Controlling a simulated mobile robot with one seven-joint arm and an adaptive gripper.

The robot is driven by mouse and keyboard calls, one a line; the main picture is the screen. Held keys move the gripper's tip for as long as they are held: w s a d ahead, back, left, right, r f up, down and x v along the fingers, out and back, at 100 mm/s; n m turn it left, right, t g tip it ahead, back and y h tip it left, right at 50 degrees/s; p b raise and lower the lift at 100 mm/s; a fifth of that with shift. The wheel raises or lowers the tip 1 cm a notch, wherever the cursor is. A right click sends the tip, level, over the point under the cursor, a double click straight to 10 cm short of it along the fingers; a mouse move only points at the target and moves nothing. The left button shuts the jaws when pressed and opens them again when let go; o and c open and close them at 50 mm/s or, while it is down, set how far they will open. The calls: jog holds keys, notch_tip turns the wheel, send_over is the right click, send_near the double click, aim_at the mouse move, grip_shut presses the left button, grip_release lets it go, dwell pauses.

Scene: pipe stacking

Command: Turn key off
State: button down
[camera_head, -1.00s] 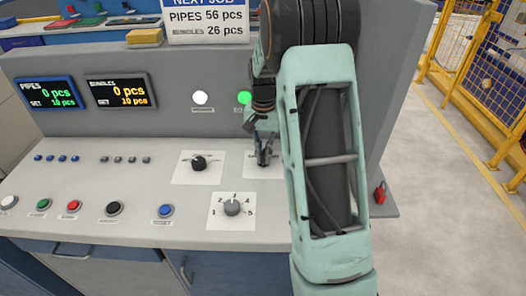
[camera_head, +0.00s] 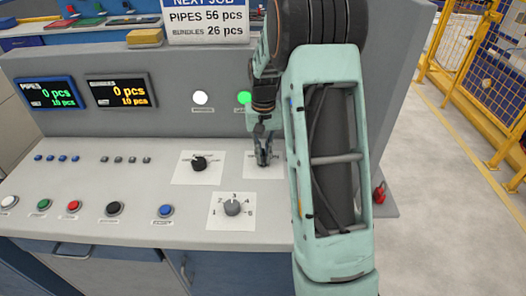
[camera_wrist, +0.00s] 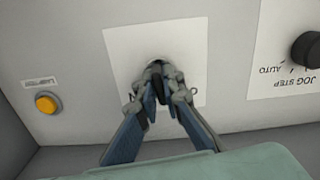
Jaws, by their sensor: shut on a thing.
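The key switch sits on a white label plate (camera_wrist: 120,50) on the sloped console panel. In the wrist view the key (camera_wrist: 157,84) shows as a dark piece between my fingertips, with the round switch top just behind it. My gripper (camera_wrist: 156,97) is shut on the key, its two fingers on either side of it. In the head view my gripper (camera_head: 263,157) points down onto the same plate (camera_head: 278,172), right of the black selector knob. The fingers hide most of the key, and I cannot tell its turn angle.
A black selector knob (camera_head: 199,163) and a grey numbered dial (camera_head: 232,207) are near my gripper. A yellow button (camera_wrist: 47,103) is on the wrist view's left. A green lamp (camera_head: 244,97) and a white lamp (camera_head: 200,97) are lit on the upright panel.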

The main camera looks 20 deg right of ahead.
aim_at(263, 152)
jog(key=n, duration=0.3)
jog(key=shift+n+p, duration=0.4)
jog(key=shift+n, duration=1.3)
jog(key=c, duration=1.9)
grip_release()
notch_tip(263, 152, up, 7)
jog(key=p, duration=0.5)
jog(key=shift+r, duration=0.1)
